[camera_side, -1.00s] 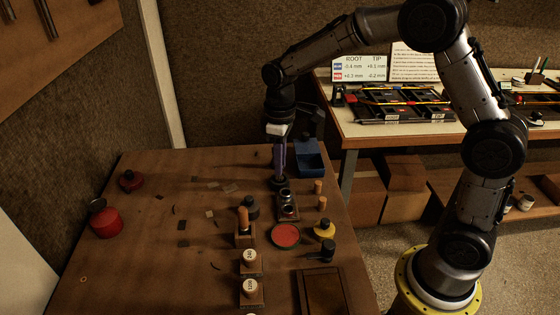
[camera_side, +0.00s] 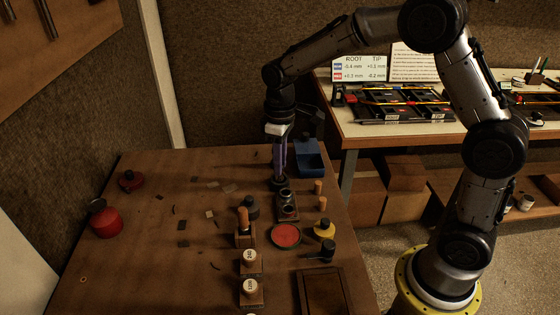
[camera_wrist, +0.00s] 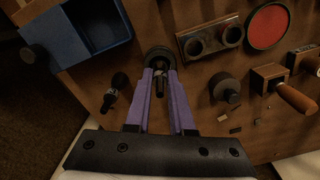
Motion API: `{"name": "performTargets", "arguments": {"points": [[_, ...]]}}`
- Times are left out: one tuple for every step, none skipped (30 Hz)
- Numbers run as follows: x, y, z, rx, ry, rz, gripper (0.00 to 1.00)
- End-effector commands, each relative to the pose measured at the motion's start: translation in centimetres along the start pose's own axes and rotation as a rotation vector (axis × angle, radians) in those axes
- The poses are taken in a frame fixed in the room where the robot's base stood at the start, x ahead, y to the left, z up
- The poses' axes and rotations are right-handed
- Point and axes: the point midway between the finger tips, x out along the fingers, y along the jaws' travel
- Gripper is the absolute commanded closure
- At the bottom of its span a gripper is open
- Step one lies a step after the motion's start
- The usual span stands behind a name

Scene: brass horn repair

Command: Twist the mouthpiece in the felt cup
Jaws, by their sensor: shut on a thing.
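My gripper (camera_side: 279,179) points straight down at the back of the wooden bench, with its two purple fingers close together. The wrist view shows the fingertips (camera_wrist: 161,72) closed on a small dark piece, apparently the mouthpiece (camera_wrist: 160,75). It sits at the mouth of a dark round cup (camera_wrist: 158,52), apparently the felt cup. The fingers hide most of the piece, and I cannot tell how deep it sits. In the side view the cup (camera_side: 277,186) is a small dark shape under the fingertips.
A two-hole block (camera_wrist: 211,37) stands close beside the cup, with a red pad (camera_wrist: 268,27) beyond it. A blue bin (camera_wrist: 75,35) stands on the other side. A dark bottle (camera_wrist: 225,88) and a wooden-handled tool (camera_wrist: 296,98) are nearby.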

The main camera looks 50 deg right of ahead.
Motion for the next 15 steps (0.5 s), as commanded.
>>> {"name": "performTargets", "arguments": {"points": [[0.02, -0.01, 0.01, 0.008, 0.000, 0.000, 1.00], [0.02, -0.01, 0.01, 0.009, 0.000, 0.000, 1.00], [0.02, -0.01, 0.01, 0.009, 0.000, 0.000, 1.00], [0.01, -0.01, 0.01, 0.008, 0.000, 0.000, 1.00], [0.01, -0.01, 0.01, 0.008, 0.000, 0.000, 1.00], [0.01, -0.01, 0.01, 0.007, 0.000, 0.000, 1.00], [0.01, -0.01, 0.01, 0.008, 0.000, 0.000, 1.00], [0.01, -0.01, 0.01, 0.014, 0.000, 0.000, 1.00], [0.01, -0.01, 0.01, 0.030, 0.000, 0.000, 1.00], [0.01, -0.01, 0.01, 0.051, 0.000, 0.000, 1.00], [0.01, -0.02, 0.01, 0.079, 0.000, 0.000, 1.00], [0.01, -0.02, 0.01, 0.123, 0.000, 0.000, 1.00], [0.01, -0.02, 0.00, 0.158, 0.000, 0.000, 1.00], [0.01, -0.03, 0.00, 0.193, 0.000, 0.000, 1.00], [0.01, -0.03, 0.00, 0.237, 0.000, 0.000, 1.00]]}}
